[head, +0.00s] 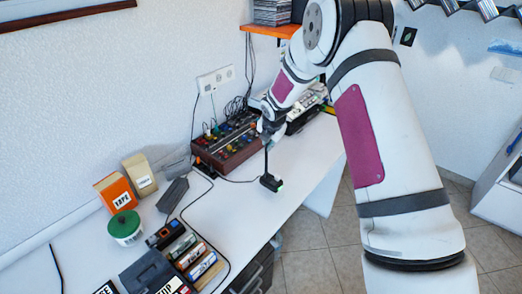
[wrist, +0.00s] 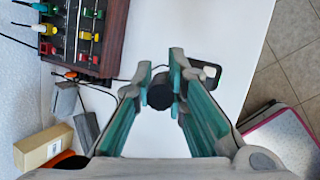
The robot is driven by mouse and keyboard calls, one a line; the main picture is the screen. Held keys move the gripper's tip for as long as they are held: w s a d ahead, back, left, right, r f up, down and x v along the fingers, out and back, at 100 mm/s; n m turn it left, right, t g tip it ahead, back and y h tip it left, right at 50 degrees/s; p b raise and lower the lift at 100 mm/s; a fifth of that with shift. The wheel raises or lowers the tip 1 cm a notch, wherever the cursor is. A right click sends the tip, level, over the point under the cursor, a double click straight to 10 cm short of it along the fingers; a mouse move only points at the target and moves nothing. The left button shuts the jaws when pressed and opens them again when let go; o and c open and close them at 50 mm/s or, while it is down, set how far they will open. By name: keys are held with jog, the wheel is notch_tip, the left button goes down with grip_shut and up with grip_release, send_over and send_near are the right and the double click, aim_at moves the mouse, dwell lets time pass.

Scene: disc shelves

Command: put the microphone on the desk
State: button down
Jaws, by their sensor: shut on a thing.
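The microphone (head: 267,163) is black, with a thin stem and a small dark base with a green spot. It stands nearly upright over the white desk (head: 312,155). Its base is at or just above the desk top; I cannot tell if it touches. In the wrist view the round black end of the microphone (wrist: 160,94) sits between the fingertips, with the base beyond it to the right. My gripper (head: 268,136) is shut on the upper end of the microphone; it also shows in the wrist view (wrist: 160,88).
A mixer with coloured knobs (head: 225,143) lies behind, against the wall. Orange (head: 117,194) and tan (head: 139,176) boxes, a green-lidded tub (head: 125,228) and a battery tray (head: 190,250) fill the desk's left part. The desk right of the microphone is clear. Cables cross nearby.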

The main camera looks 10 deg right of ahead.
jog(key=shift+w+a+f+p, duration=0.2)
jog(key=shift+a+f, duration=0.25)
jog(key=shift+f, duration=0.15)
jog(key=shift+w+a+f+p, duration=0.25)
jog(key=shift+a+f, duration=0.2)
jog(key=shift+f, duration=0.2)
jog(key=shift+w+a+f+p, duration=0.2)
jog(key=shift+a+f, duration=0.25)
jog(key=shift+f, duration=0.15)
jog(key=c, duration=1.6)
grip_release()
jog(key=shift+f, duration=0.15)
